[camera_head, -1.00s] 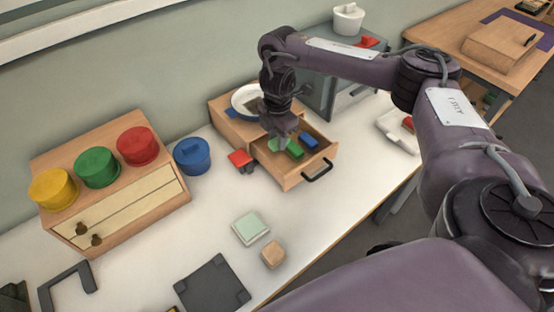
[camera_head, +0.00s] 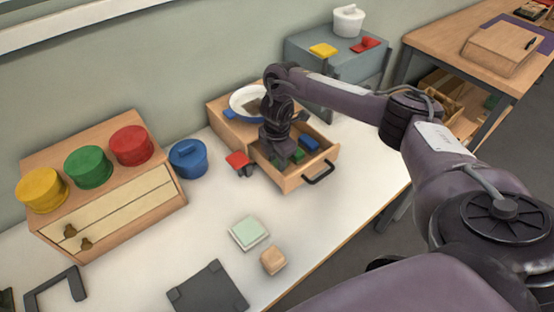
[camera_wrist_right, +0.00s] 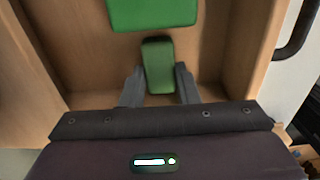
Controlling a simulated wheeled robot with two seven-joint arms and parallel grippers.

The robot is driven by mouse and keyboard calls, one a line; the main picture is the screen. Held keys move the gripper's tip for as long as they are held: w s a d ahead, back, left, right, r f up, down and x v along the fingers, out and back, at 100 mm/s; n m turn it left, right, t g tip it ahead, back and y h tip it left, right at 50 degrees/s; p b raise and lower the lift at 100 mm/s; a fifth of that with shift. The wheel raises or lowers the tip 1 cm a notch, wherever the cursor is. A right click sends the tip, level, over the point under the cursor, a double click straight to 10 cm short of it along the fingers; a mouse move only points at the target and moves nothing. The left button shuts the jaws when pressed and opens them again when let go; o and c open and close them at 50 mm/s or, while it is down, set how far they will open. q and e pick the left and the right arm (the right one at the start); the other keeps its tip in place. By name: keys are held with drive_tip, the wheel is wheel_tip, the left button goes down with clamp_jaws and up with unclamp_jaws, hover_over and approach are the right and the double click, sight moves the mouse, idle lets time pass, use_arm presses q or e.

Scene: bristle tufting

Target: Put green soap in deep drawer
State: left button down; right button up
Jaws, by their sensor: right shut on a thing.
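The open wooden drawer (camera_head: 291,184) sticks out of a low wooden box on the white table. My right gripper (camera_head: 284,165) points down inside it. In the wrist view the right gripper (camera_wrist_right: 159,85) is shut on a small rounded green bar, which I take as the green soap (camera_wrist_right: 158,65). It is low in the drawer; whether it touches the floor is unclear. A larger, brighter green block (camera_wrist_right: 152,12) lies beyond the fingertips. In the head view a green piece (camera_head: 298,157) shows beside the gripper, which hides part of the drawer. My left gripper is not in view.
A blue block (camera_head: 309,143) lies in the drawer. A red piece (camera_head: 238,160) lies left of it. A blue pot (camera_head: 189,159) and a two-drawer chest (camera_head: 110,200) with coloured lids stand further left. A pale green square (camera_head: 248,233) and wooden cube (camera_head: 273,260) lie in front.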

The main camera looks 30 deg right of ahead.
drive_tip(key=o, duration=1.1)
drive_tip(key=shift+f, duration=0.15)
drive_tip(key=shift+c, duration=0.2)
wheel_tip(320, 180, up, 12)
drive_tip(key=p, duration=0.5)
drive_tip(key=shift+r, duration=0.25)
drive_tip(key=shift+f, duration=0.1)
